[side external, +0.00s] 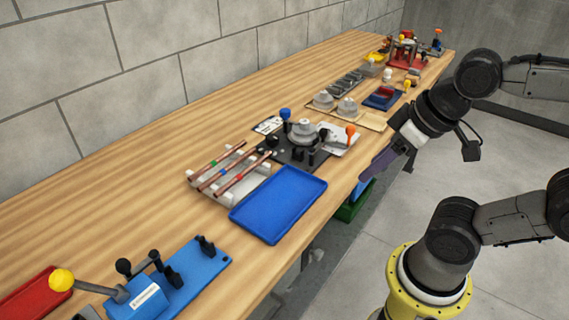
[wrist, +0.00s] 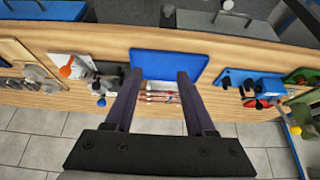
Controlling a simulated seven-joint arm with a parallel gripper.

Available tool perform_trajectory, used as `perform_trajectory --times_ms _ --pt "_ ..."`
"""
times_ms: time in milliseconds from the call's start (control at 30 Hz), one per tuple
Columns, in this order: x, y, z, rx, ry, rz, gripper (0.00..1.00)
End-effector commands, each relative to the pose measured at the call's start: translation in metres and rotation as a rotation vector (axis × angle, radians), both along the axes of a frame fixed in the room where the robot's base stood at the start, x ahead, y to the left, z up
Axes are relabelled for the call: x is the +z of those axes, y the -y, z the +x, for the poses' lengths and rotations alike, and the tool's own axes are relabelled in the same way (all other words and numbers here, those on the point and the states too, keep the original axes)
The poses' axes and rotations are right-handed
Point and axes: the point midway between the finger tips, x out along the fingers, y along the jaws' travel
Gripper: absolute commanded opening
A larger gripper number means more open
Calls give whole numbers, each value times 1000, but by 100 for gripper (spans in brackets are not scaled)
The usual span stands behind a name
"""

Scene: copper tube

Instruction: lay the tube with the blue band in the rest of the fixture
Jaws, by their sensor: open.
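Three copper tubes lie side by side across a pale rack (side external: 195,180) in the side external view. The tube with the blue band (side external: 222,173) appears to be the middle one, between a green-banded and a red-banded tube. A dark fixture plate (side external: 290,153) with a grey round part and black uprights stands just behind the rack; which part is the rest is unclear. My gripper (side external: 367,175) is open and empty, high off the bench's front edge, apart from the tubes. In the wrist view, the small tubes show between the spread fingers (wrist: 160,75).
An empty blue tray (side external: 278,205) lies in front of the rack. A blue clamp fixture (side external: 190,278) with a yellow knob and a red tray (side external: 35,295) are at near left. Other trays and fixtures stand farther along. Bare wood lies left of the rack.

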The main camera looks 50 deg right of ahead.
Motion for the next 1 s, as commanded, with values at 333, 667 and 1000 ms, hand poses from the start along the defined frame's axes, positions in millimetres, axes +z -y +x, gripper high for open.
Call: perform_trajectory --times_ms 333,667,1000 --pt "0 0 1 34 0 -18 55" --pt "60 0 56 575 60 -337 55" --pt "86 -18 212 1239 -9 -653 55"
